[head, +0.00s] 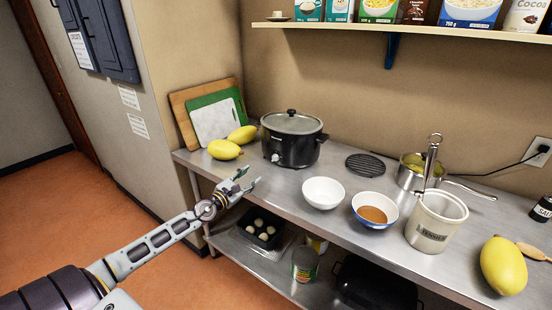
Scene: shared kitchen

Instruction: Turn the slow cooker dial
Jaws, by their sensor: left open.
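The slow cooker (296,148) is black with a glass lid and stands on the steel counter (340,172) against the back wall. Its small light dial (275,158) is on the lower left of its front. My left gripper (254,178) is open and empty. It is at the counter's front edge, in front of and a little left of the slow cooker, apart from the dial. My right gripper is not in view.
Yellow melons (225,149) and cutting boards (212,120) stand left of the cooker. A white bowl (323,193), a bowl of brown contents (375,208), a crock (436,222) and a saucepan (410,178) stand to its right. A shelf (420,31) hangs above.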

